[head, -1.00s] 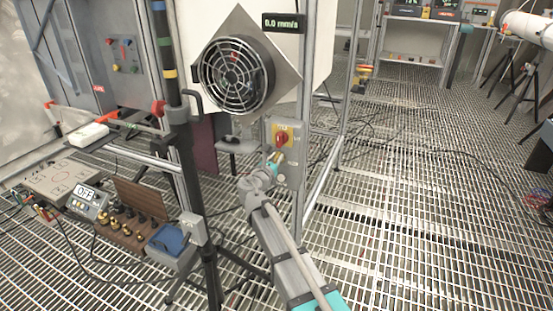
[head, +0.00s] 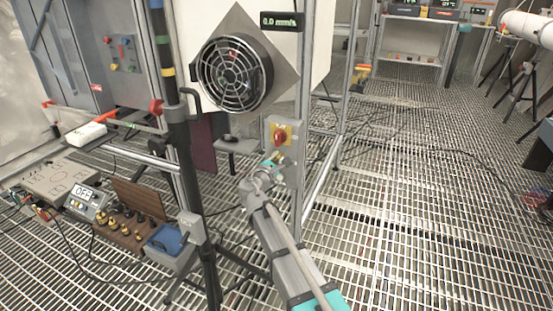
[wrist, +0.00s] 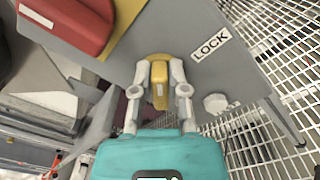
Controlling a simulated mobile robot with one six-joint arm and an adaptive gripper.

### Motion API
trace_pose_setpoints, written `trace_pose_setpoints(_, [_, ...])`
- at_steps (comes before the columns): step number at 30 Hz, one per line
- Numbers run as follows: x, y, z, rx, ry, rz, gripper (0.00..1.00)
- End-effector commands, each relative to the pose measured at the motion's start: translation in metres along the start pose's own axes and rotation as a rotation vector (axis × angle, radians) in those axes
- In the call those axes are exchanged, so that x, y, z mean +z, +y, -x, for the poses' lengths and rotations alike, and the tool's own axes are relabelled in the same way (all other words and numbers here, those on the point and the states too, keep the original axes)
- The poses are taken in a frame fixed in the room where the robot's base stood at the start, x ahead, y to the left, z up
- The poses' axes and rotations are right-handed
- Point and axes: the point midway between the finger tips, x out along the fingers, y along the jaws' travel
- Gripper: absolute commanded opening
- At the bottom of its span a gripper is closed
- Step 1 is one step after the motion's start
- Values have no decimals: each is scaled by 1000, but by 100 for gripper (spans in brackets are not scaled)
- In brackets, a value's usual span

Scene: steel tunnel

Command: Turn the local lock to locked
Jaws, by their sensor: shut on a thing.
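The local lock is a yellow key-like knob (wrist: 159,88) on a grey panel (wrist: 215,25), beside a white label reading LOCK (wrist: 211,44). My gripper (wrist: 160,85) is shut on this knob, one finger on each side, in the wrist view. In the head view my gripper (head: 273,163) is at the lower part of the grey panel (head: 291,172), below a red rotary switch (head: 281,134) on a yellow plate. The knob is mostly hidden there by the gripper.
The red switch handle (wrist: 72,22) is close to the gripper at upper left in the wrist view. A round white button (wrist: 216,103) sits to the right. A fan (head: 234,74) is above the panel. Open grating floor (head: 420,210) lies to the right.

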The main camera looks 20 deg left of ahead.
Motion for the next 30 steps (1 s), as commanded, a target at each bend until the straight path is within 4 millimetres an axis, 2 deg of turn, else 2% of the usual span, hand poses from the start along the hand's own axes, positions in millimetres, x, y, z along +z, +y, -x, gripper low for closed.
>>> trace_pose_setpoints(18, [-2, -6, 0, -1, 0, -569, 0])
trace_pose_setpoints(30, [-3, -8, 0, -1, 0, -769, 0])
